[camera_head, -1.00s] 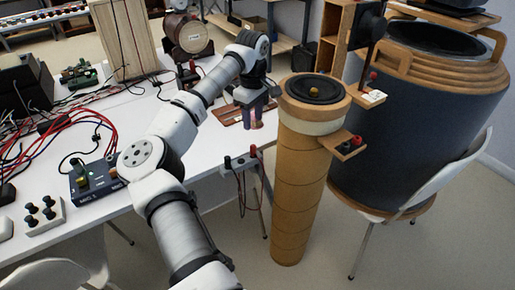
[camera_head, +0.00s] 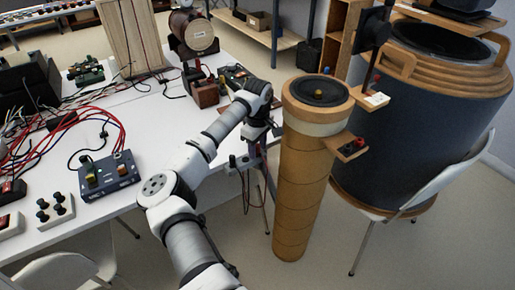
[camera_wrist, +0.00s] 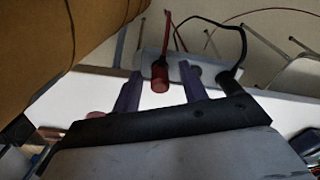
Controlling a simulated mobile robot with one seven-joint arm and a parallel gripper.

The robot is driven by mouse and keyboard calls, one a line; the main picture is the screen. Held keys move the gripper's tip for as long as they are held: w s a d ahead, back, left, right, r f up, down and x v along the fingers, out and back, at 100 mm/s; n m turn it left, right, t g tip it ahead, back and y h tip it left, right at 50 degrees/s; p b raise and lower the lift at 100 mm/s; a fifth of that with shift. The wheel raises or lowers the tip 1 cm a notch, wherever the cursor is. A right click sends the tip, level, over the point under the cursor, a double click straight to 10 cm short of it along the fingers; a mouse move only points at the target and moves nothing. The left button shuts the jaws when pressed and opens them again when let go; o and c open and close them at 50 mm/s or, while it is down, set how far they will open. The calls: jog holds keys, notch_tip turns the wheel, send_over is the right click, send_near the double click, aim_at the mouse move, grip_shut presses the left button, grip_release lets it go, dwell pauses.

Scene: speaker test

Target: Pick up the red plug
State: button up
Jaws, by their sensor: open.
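The red plug (camera_wrist: 160,76) shows in the wrist view with a red lead rising from its far end. It appears between the two purple fingers of my gripper (camera_wrist: 161,84), which are open. I cannot tell how deep between them it sits. A grey terminal block (camera_wrist: 172,66) lies behind it, with a black plug and lead (camera_wrist: 232,82) to the right. In the head view my gripper (camera_head: 256,155) is at the table's edge, beside the grey block (camera_head: 239,163). My arm and gripper hide the red plug there.
A tall tan cylindrical speaker (camera_head: 303,190) stands close to the right of my gripper, with a wooden bracket (camera_head: 345,148) holding terminals. A large dark drum-shaped speaker (camera_head: 420,120) stands behind it. The white table (camera_head: 150,115) carries cables and boxes. A chair (camera_head: 440,190) stands at right.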

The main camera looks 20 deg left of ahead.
aim_at(258, 145)
jog(key=shift+c, duration=0.4)
grip_shut()
notch_tip(258, 145, up, 20)
jog(key=b, duration=0.2)
jog(key=shift+b, duration=0.3)
jog(key=shift+f, duration=0.2)
